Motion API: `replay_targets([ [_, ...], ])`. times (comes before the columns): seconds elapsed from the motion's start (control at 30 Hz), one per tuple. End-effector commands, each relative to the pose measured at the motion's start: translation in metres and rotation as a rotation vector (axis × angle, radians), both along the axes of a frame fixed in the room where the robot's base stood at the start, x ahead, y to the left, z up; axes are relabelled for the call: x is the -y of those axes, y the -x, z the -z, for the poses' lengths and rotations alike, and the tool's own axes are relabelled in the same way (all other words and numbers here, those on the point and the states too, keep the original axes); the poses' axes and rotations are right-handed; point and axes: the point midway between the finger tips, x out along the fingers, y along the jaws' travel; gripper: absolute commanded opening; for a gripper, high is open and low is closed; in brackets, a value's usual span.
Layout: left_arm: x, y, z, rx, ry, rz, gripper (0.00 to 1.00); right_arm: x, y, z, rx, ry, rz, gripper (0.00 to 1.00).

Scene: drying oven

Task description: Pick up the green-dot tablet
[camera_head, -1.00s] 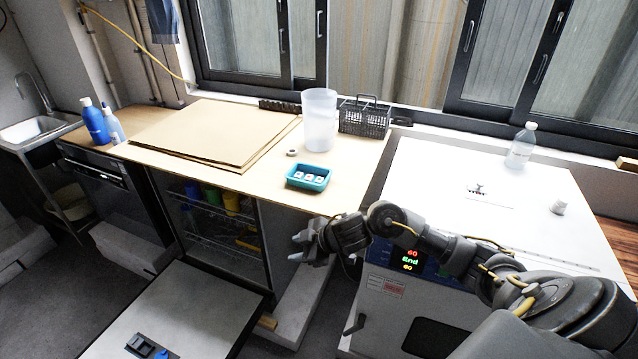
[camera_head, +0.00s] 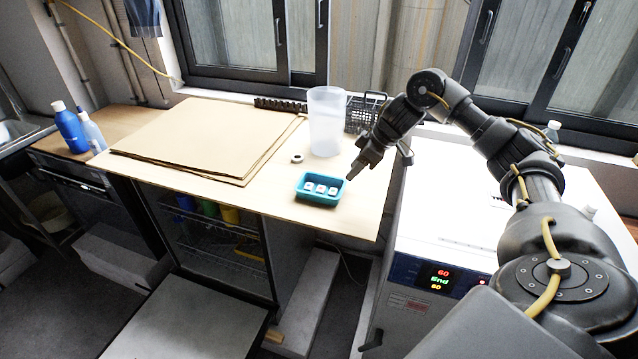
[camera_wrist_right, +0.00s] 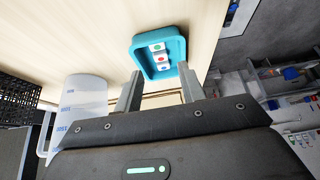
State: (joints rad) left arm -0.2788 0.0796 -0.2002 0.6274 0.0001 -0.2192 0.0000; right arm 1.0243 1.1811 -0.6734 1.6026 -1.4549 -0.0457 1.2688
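A small teal tray (camera_head: 318,201) sits on the wooden bench top and holds three white tablets in a row. It also shows in the right wrist view (camera_wrist_right: 137,62), where the tablets carry coloured dots. The green-dot tablet (camera_wrist_right: 157,47) appears to be the upper one there, with a red-dot tablet (camera_wrist_right: 160,59) in the middle. In the head view the dot colours are too small to tell. My right gripper (camera_head: 354,173) is above the bench, just right of the tray. In the wrist view its two fingers (camera_wrist_right: 160,90) are apart and empty, pointing toward the tray. My left gripper is not in view.
A translucent beaker (camera_head: 327,122) stands behind the tray, with a dark wire basket (camera_head: 362,112) to its right. Cardboard sheets (camera_head: 195,140) lie to the left, and a small ring-shaped item (camera_head: 297,158) sits near the tray. The white oven (camera_head: 440,190) stands at right.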

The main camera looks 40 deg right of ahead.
Motion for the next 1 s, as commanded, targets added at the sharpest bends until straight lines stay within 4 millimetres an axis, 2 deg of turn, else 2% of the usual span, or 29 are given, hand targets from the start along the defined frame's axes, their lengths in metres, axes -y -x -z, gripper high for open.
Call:
replay_targets([
  [0.13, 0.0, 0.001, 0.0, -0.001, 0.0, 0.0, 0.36, 0.001, 0.0, -0.002, -0.004, -0.002, 0.004, 0.4],
  [0.27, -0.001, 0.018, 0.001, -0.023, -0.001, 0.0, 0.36, -0.002, -0.003, 0.002, -0.004, -0.002, -0.001, 0.4],
  [0.47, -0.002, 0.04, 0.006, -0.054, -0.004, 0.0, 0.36, -0.01, -0.013, 0.025, -0.005, -0.004, -0.003, 0.4],
  [0.63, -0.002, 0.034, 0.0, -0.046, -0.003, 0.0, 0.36, -0.015, -0.022, 0.044, -0.005, -0.002, 0.0, 0.4],
  [0.83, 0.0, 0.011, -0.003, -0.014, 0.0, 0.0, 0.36, -0.016, -0.024, 0.05, -0.005, -0.001, 0.002, 0.4],
  [1.0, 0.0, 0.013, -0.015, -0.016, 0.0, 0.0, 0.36, -0.02, -0.033, 0.07, -0.008, -0.003, 0.002, 0.4],
])
